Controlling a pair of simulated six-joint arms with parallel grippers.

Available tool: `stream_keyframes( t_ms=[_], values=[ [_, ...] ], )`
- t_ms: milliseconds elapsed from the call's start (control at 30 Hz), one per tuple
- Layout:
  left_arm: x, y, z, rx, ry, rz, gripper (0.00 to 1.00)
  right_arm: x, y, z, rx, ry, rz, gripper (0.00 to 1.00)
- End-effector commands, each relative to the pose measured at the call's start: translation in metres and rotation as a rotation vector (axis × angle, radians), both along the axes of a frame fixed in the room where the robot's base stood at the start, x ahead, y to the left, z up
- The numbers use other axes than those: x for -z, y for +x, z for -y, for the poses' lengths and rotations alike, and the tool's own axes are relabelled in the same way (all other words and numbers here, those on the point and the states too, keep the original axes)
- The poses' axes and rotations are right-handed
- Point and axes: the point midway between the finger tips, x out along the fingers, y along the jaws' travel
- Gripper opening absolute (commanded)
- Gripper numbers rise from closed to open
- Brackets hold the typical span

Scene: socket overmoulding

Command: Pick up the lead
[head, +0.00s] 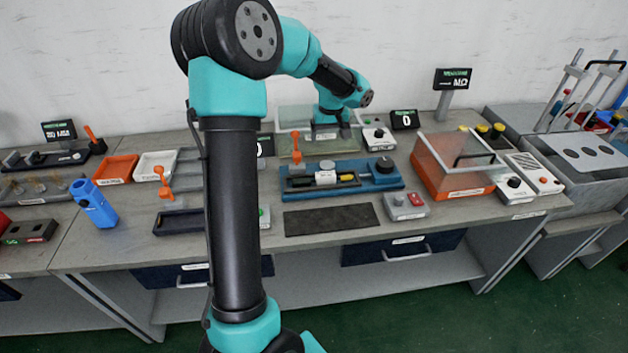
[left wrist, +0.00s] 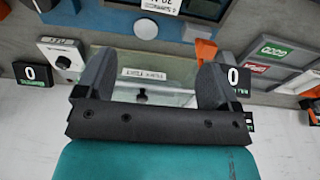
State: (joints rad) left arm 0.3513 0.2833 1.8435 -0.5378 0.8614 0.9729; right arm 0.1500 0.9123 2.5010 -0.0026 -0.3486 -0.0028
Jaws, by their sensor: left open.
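My left gripper (head: 335,128) is at the back of the bench, over or beside a clear-walled box with a green base (head: 305,146). In the left wrist view the two fingers (left wrist: 155,78) are apart with nothing held between them. A labelled clear panel (left wrist: 150,72) and a small dark knob (left wrist: 142,96) show beyond the fingers. I cannot pick out the lead for certain. A blue fixture (head: 385,183) in front of the gripper carries a white block (head: 326,178) and a small yellow-and-dark piece (head: 347,177). My right gripper is not seen.
A dark mat (head: 331,219) lies in front of the fixture. An orange bin with a clear cover (head: 452,170) stands to the right. A switch box (head: 404,206) sits near the front edge. Trays, a blue holder (head: 94,203) and an orange lever (head: 165,181) are at left.

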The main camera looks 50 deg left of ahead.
Motion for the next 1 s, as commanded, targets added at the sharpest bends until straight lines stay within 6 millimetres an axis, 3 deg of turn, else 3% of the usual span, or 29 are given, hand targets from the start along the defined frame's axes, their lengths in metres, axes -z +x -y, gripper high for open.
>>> stream_keyframes(
  t_ms=[300,467,1000],
  values=[
    [0.001,0.0,0.0,-0.001,0.0,0.0,0.87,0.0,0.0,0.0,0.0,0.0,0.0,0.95],
    [0.013,0.001,-0.001,-0.001,-0.001,-0.002,0.87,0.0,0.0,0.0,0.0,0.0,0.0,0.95],
    [0.103,0.006,-0.01,0.001,-0.002,-0.002,0.87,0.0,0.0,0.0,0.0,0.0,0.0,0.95]
  ],
)
